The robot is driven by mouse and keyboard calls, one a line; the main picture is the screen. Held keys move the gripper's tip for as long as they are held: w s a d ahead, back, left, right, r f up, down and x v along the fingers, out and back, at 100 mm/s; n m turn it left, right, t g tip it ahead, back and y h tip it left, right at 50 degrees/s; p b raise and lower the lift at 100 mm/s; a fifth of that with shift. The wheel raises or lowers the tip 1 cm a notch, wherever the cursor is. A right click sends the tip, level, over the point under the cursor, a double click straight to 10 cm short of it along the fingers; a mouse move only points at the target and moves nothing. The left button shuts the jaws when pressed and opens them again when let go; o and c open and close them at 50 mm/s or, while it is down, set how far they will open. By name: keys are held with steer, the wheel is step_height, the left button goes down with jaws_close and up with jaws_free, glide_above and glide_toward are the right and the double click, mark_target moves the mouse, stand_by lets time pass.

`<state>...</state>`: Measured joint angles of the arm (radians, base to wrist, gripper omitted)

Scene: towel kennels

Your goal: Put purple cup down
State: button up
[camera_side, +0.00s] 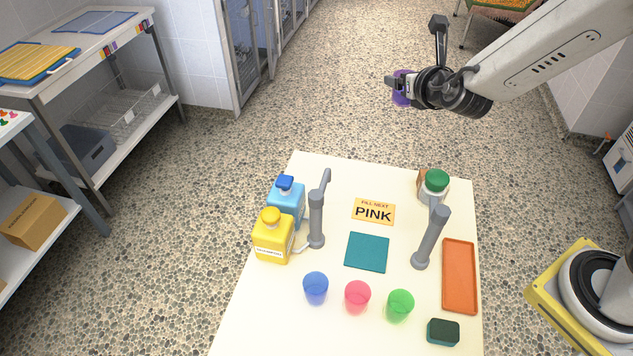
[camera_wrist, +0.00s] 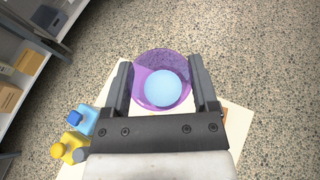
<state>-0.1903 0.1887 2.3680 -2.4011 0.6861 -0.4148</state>
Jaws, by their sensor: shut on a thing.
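My gripper (camera_side: 403,83) is shut on the purple cup (camera_side: 399,93), high above the far side of the table. In the wrist view, the purple cup (camera_wrist: 148,62) sits between the two fingers of my gripper (camera_wrist: 161,85). A pale blue round surface shows inside it; I cannot tell whether it is liquid. A teal square mat (camera_side: 367,252) lies bare on the table (camera_side: 255,325). A blue cup (camera_side: 315,289), a pink cup (camera_side: 357,297) and a green cup (camera_side: 400,306) stand in a row at the near side.
Two grey posts (camera_side: 316,220) (camera_side: 428,240) flank the mat. A "FILL NEXT PINK" card (camera_side: 373,212) lies behind it. Blue (camera_side: 287,203) and yellow bottles (camera_side: 272,238) stand left. A green-lidded jar (camera_side: 434,187), orange tray (camera_side: 459,277) and dark sponge (camera_side: 443,332) are right.

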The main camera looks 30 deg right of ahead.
steer(key=shift+w+d+r, duration=0.1)
steer(key=shift+d+r, duration=0.4)
steer(key=shift+r, duration=0.15)
steer(key=shift+r, duration=1.9)
steer(key=a+r+n+y, duration=0.2)
steer(key=a, duration=1.6)
steer(key=s+a+n+y, duration=0.1)
steer(key=s+a, duration=0.4)
steer(key=a, duration=0.4)
steer(key=s+a+y, duration=0.1)
steer(key=s+a, duration=0.3)
steer(key=a, duration=0.5)
step_height(320, 180, down, 27)
steer(key=shift+s+a+t, duration=0.2)
steer(key=shift+t, duration=0.2)
